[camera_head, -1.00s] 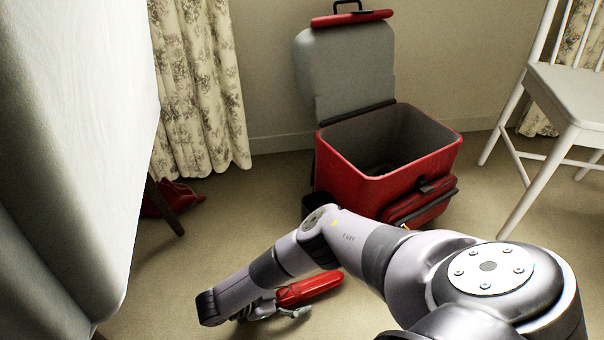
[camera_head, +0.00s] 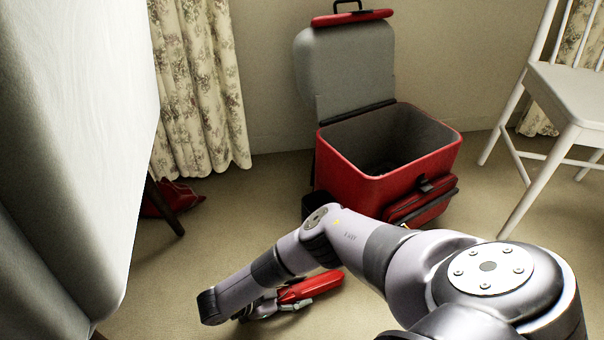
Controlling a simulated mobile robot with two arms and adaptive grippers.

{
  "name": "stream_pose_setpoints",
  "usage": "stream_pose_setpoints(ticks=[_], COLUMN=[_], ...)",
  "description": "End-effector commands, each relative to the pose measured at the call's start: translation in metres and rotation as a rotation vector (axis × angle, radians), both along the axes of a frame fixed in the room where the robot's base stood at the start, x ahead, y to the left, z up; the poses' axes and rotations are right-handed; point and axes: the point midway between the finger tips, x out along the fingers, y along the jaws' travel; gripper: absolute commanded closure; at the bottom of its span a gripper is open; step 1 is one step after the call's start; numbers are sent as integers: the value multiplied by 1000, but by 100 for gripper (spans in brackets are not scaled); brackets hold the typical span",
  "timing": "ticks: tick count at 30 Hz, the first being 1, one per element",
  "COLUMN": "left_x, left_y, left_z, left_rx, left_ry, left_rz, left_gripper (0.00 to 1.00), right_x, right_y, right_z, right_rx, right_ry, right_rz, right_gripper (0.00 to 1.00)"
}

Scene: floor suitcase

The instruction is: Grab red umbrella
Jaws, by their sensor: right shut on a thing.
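The red umbrella (camera_head: 312,287) is a folded, elongated red thing on or just above the carpet at the lower middle of the head view. My right gripper (camera_head: 286,302) is at its left end, shut on it. My wrist and forearm hide part of the gripper and the umbrella's left end. I cannot tell whether the umbrella touches the floor. My left gripper is not in view.
A red suitcase (camera_head: 350,167) stands open behind my arm, its lid raised against the wall. A white chair (camera_head: 567,95) stands at the right. A white-covered piece of furniture (camera_head: 80,120) fills the left. A red item (camera_head: 180,196) lies near the curtain.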

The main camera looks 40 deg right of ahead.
Motion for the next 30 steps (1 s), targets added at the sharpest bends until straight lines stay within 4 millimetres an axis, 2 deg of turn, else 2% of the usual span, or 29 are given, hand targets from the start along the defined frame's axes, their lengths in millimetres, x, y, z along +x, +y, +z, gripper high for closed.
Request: stream_pose_setpoints(ticks=[7,16,20,30], left_x=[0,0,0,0], left_y=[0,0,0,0], left_z=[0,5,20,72], left_rx=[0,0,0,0], left_ry=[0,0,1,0], left_rz=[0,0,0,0], left_gripper=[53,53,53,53], right_x=[-1,0,1,1], right_y=[0,0,0,0], right_z=[0,5,21,80], right_rx=[2,0,1,-1], right_ry=[2,1,-1,-2], right_rz=[0,0,1,1], right_gripper=[96,96,96,97])
